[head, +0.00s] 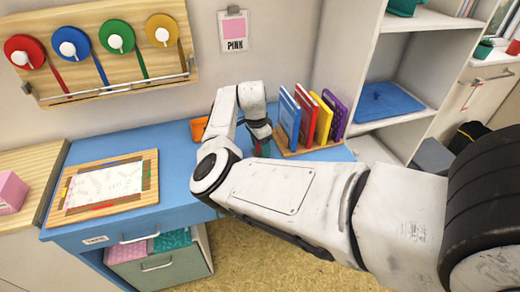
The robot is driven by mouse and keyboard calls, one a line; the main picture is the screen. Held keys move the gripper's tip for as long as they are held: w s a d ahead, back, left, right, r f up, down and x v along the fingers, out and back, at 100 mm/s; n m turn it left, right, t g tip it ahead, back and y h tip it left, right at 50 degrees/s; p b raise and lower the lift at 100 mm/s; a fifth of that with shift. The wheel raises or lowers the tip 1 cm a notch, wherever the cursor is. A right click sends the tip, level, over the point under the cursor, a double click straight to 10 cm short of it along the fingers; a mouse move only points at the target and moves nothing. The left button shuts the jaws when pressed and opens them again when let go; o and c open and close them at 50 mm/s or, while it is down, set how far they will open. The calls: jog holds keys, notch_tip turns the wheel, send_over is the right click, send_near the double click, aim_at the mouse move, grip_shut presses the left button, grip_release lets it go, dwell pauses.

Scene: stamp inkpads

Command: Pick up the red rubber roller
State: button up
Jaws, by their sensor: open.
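My gripper (260,132) points down over the blue desk, just left of the upright books. Its jaws are open, though the fingertips are small and partly hidden by my own arm. A small dark green and reddish thing shows right beneath the gripper; I cannot tell whether it is the red rubber roller or whether the fingers touch it. No red roller shows clearly elsewhere on the desk.
The blue desk (185,160) holds a wooden board with paper (152,188) at left, an orange tray (198,128) behind my arm and a rack of colored books (302,118) close right of my gripper. A white shelf (415,20) stands at right.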

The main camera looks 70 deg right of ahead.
jog(key=shift+c, duration=0.3)
jog(key=c, duration=1.1)
jog(key=shift+o, duration=0.2)
jog(key=shift+r, duration=0.15)
